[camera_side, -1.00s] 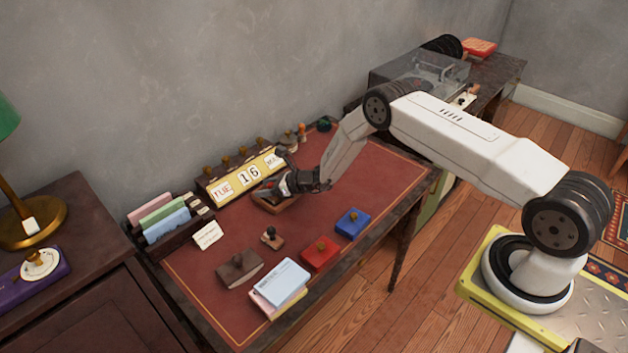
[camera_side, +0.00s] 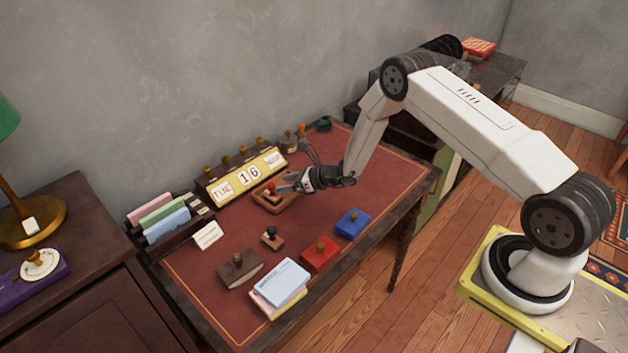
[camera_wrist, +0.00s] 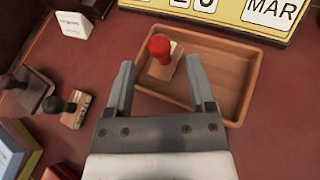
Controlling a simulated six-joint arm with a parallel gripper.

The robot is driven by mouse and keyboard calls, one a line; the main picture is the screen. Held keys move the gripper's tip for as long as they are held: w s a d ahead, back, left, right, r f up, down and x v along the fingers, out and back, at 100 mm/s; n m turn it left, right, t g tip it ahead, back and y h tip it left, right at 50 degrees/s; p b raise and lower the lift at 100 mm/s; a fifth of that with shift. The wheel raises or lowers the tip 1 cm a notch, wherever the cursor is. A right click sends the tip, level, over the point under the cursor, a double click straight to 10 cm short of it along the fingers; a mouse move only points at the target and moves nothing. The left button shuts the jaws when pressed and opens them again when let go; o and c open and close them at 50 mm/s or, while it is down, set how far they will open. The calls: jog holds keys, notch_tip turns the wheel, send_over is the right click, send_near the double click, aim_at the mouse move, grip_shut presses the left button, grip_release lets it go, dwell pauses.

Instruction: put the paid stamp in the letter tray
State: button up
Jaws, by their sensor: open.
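A red-handled stamp (camera_side: 270,188), which I take to be the paid stamp, stands inside the wooden letter tray (camera_side: 281,208) in front of the calendar. The wrist view shows its red knob (camera_wrist: 159,46) over a pale wooden base, near the left end of the tray (camera_wrist: 232,78). Its label cannot be read. My gripper (camera_side: 294,170) is open at the right of the stamp in the side view. In the wrist view my gripper (camera_wrist: 161,62) has its fingers spread on either side of the stamp, apart from it.
The calendar (camera_side: 247,177) stands behind the tray. A dark-knobbed stamp (camera_side: 272,238), a brown blotter (camera_side: 239,270), a red pad (camera_side: 320,254) and a blue pad (camera_side: 352,222) lie in front. A card rack (camera_side: 168,220) is at left.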

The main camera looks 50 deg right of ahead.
jog(key=shift+v, duration=2.6)
jog(key=s+a+r+n+g, duration=0.9)
jog(key=s+n, duration=0.3)
jog(key=n, duration=0.2)
jog(key=s+d+r+n+h, duration=0.3)
jog(key=s+r+n+h, duration=0.3)
jog(key=s+n, duration=0.7)
notch_tip(320, 180, up, 3)
jog(key=n, duration=0.4)
jog(key=shift+s+f+h, duration=0.15)
jog(key=shift+s+h, duration=0.05)
jog(key=shift+h, duration=0.2)
